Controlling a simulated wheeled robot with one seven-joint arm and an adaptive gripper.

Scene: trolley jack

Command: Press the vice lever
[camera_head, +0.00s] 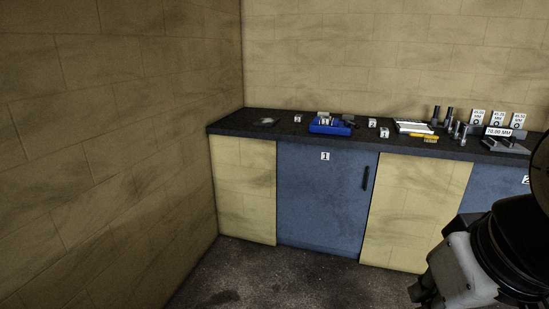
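A grey metal device (507,146), possibly the vice, sits on the dark worktop (240,127) at the right, behind my arm. It is too small to tell its lever apart. My arm, black and grey, fills the lower right corner, in front of the cabinets and well apart from the worktop items. My gripper's fingertips do not show.
A blue tray (331,128) with small parts stands on the worktop, with small numbered cards around it. A yellow-handled brush (425,138), a white sheet (412,127) and upright dark cylinders (448,116) lie further right. Blue door 1 (318,200) is shut. The floor (290,275) is clear.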

